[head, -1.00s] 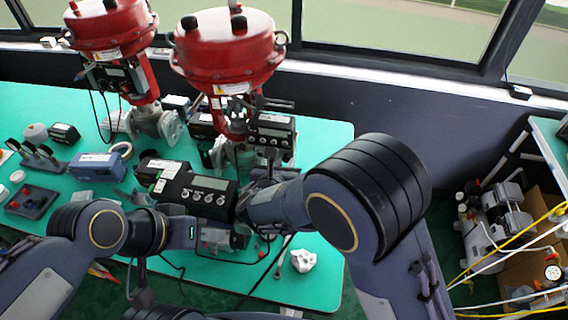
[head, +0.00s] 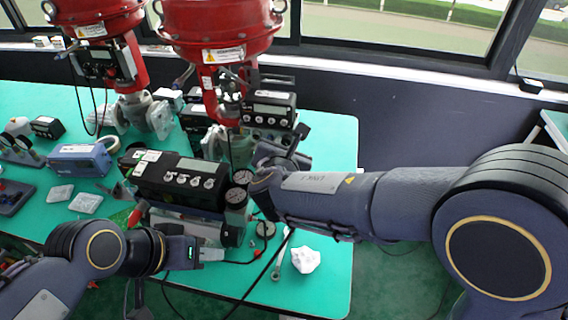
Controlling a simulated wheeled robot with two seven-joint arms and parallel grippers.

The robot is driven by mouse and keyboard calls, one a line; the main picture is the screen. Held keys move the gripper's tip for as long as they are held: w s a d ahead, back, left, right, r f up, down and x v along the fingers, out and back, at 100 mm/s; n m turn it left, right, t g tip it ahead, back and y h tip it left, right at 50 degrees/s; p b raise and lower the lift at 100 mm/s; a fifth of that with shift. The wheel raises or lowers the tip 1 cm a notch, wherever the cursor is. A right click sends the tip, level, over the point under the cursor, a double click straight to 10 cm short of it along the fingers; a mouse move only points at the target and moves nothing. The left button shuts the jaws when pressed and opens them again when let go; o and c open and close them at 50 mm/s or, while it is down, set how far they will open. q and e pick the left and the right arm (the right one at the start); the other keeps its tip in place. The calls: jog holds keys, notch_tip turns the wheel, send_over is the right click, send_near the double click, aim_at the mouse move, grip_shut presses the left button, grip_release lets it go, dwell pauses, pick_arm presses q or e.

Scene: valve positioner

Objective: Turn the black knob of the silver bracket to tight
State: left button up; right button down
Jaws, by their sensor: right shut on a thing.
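My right gripper (head: 268,160) reaches in from the right to the front valve, beside the positioner mounted there. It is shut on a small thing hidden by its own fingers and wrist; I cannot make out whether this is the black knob. The silver bracket is not clearly visible, as the gripper and the positioners cover the area around the valve stem. The front valve (head: 220,45) has a red actuator, with a black positioner (head: 268,108) at its side. My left gripper (head: 210,254) is low, in front of the black device with gauges, and its jaw opening is unclear.
A black device with a display and gauges (head: 180,178) stands on the green table (head: 325,190). A second red valve (head: 95,20) stands to the left. A blue box (head: 80,160) lies at left. A white lump (head: 305,260) and dark cables lie near the front edge.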

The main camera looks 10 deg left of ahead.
jog(key=b, duration=0.1)
jog(key=m+b, duration=0.1)
jog(key=b, duration=0.1)
jog(key=shift+d+f+y, duration=0.1)
jog(key=shift+f+y, duration=0.15)
jog(key=shift+y, duration=0.15)
pick_arm(q)
jog(key=shift+f+b, duration=0.55)
jog(key=shift+f, duration=2.2)
pick_arm(e)
jog(key=shift+r+m, duration=0.2)
jog(key=shift+m, duration=0.1)
jog(key=c, duration=1.5)
grip_release()
pick_arm(q)
jog(key=shift+f, duration=0.1)
pick_arm(e)
jog(key=v, duration=0.8)
jog(key=shift+f, duration=0.15)
